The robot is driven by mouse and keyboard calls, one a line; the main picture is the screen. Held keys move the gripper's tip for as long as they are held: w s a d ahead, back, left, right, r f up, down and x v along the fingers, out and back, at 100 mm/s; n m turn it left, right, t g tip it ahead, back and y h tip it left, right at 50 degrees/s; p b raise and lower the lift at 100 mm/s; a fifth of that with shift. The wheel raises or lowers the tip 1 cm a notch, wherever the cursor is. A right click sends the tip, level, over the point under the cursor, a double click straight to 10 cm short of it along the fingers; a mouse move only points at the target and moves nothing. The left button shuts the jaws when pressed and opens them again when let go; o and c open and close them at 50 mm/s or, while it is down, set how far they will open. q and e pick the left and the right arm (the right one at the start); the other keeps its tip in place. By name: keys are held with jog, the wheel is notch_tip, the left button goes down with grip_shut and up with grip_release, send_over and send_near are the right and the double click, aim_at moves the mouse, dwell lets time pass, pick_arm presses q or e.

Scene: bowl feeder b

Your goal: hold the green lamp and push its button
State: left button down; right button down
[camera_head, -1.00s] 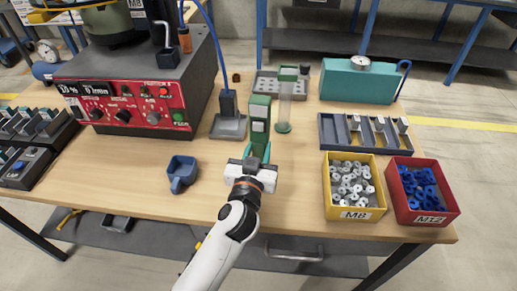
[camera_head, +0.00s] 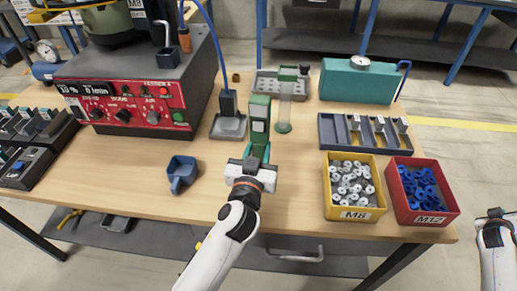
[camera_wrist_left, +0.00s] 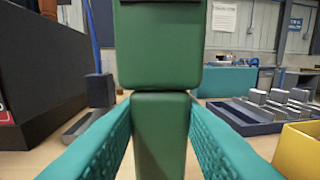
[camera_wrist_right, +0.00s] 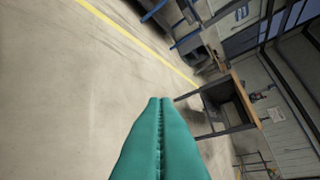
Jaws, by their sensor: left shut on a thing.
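The green lamp (camera_head: 260,112) stands upright on the wooden table, with a pale panel on the side facing me. My left gripper (camera_head: 257,153) is shut on the lower part of the lamp. In the left wrist view the lamp (camera_wrist_left: 160,120) fills the middle, between my two teal fingers. I cannot make out its button. My right gripper (camera_wrist_right: 161,100) has its teal fingers together with nothing between them. It points at bare floor in the right wrist view. In the head view the right arm shows at the lower right edge, off the table.
A yellow bin (camera_head: 357,214) and a red bin (camera_head: 447,212) stand right of the lamp. A blue scoop (camera_head: 181,172) lies to the left, near the red control panel (camera_head: 126,106).

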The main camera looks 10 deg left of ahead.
jog(key=w+a+r+n+t, duration=0.2)
jog(key=w+a+r, duration=0.15)
jog(key=r, duration=0.35)
jog(key=w+a+r+n+t, duration=0.1)
jog(key=w+a+r+n, duration=0.2)
jog(key=r, duration=0.4)
jog(key=w+a+r+n+t, duration=0.1)
jog(key=w+a+r+t, duration=0.1)
jog(key=w+a+r, duration=0.3)
jog(key=a+r+n+t+y, duration=0.1)
jog(key=a+r+n+y, duration=0.15)
jog(key=a, duration=0.45)
jog(key=n+y, duration=0.7)
jog(key=y, duration=0.7)
send_near(260, 140)
jog(key=w+d, duration=0.4)
jog(key=d, duration=0.2)
jog(key=s+a+r+g+y, duration=0.25)
jog(key=s+a+y, duration=0.25)
jog(key=s+a, duration=0.4)
jog(key=shift+n+t, duration=0.25)
jog(key=shift+t, duration=0.1)
jog(key=shift+w+a+r, duration=0.1)
jog(key=shift+w+r, duration=0.05)
jog(key=shift+w, duration=1.4)
jog(key=shift+w+r, duration=0.15)
jog(key=shift+w, duration=1.35)
jog(key=shift+w+a+r, duration=0.1)
jog(key=shift+w+r, duration=0.05)
jog(key=shift+w, duration=1.4)
